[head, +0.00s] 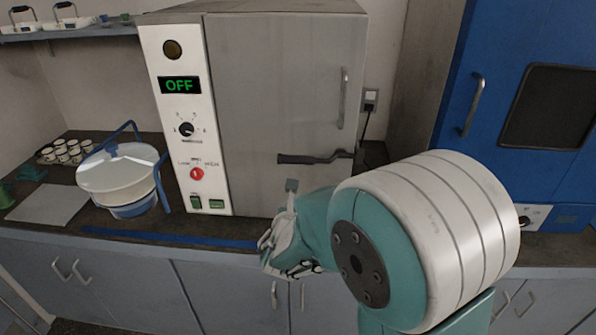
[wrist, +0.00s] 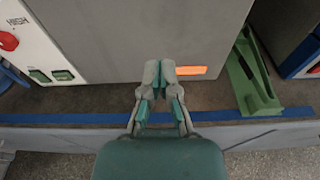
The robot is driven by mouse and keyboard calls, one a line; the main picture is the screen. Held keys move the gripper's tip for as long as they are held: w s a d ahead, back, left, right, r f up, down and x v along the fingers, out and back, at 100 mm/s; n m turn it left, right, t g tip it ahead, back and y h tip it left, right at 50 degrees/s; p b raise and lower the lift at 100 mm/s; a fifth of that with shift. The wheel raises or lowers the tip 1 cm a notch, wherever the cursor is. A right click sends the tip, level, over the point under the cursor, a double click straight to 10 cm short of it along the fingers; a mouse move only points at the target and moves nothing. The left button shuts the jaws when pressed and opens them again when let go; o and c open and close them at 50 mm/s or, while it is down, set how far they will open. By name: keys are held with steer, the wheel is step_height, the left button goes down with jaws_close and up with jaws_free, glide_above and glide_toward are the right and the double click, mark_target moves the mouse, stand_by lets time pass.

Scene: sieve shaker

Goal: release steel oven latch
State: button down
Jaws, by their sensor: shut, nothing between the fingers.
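The steel oven (head: 270,90) has a wide grey door and a white control panel on its left. The latch (head: 315,158) is a dark lever lying roughly level across the lower right of the door. A vertical silver handle (head: 343,98) sits above it. In the wrist view, my gripper (wrist: 158,75) is shut and empty in front of the oven's lower front. An orange bar (wrist: 191,71) shows just right of the fingertips; I cannot tell what it is. In the head view, my gripper is below the latch, apart from it, partly hidden by my arm.
The panel display (head: 180,85) reads OFF. A white sieve pan (head: 122,170) with blue handles stands left of the oven. A blue cabinet (head: 455,95) stands at right. A green bracket-like thing (wrist: 250,75) is right of my gripper. A blue strip runs along the counter edge.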

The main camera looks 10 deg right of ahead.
steer(key=shift+w, duration=0.1)
steer(key=x, duration=1)
steer(key=r, duration=0.4)
steer(key=shift+s+a, duration=0.1)
steer(key=shift+s, duration=0.3)
steer(key=shift+a, duration=0.1)
